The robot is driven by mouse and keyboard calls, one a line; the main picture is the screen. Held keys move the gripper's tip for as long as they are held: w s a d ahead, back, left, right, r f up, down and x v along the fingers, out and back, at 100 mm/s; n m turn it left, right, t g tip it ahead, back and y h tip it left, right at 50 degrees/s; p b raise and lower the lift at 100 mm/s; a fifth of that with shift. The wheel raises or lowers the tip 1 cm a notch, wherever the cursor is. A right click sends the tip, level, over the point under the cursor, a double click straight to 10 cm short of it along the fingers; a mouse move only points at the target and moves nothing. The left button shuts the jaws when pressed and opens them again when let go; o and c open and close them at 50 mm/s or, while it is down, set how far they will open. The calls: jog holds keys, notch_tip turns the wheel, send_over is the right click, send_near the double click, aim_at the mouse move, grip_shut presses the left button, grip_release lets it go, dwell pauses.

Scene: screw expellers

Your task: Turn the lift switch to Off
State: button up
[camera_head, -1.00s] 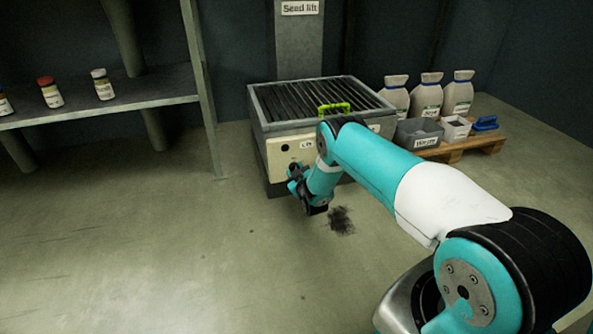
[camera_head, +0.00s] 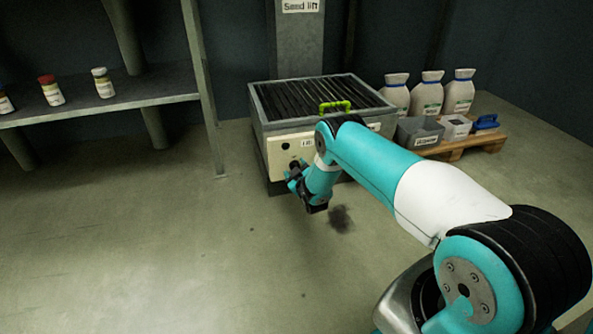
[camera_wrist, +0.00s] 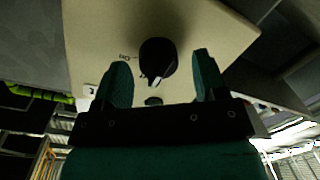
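The lift switch is a black knob (camera_wrist: 158,58) with a pale pointer mark, on the cream control panel (camera_head: 282,150) at the front of the seed lift box. The panel (camera_wrist: 220,25) also shows in the wrist view. My gripper (camera_wrist: 161,62) is open, one finger on each side of the knob, with visible gaps on both sides. In the head view my gripper (camera_head: 296,174) is close in front of the panel and partly hides it. The lettering by the knob is too small to read surely.
A pallet (camera_head: 465,147) with several sacks and bins stands at right. A shelf (camera_head: 145,95) with bottles is at left.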

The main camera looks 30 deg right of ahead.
jog(key=p+v, duration=1.7)
jog(key=p, duration=0.3)
jog(key=shift+s, duration=0.25)
jog(key=shift+w, duration=0.1)
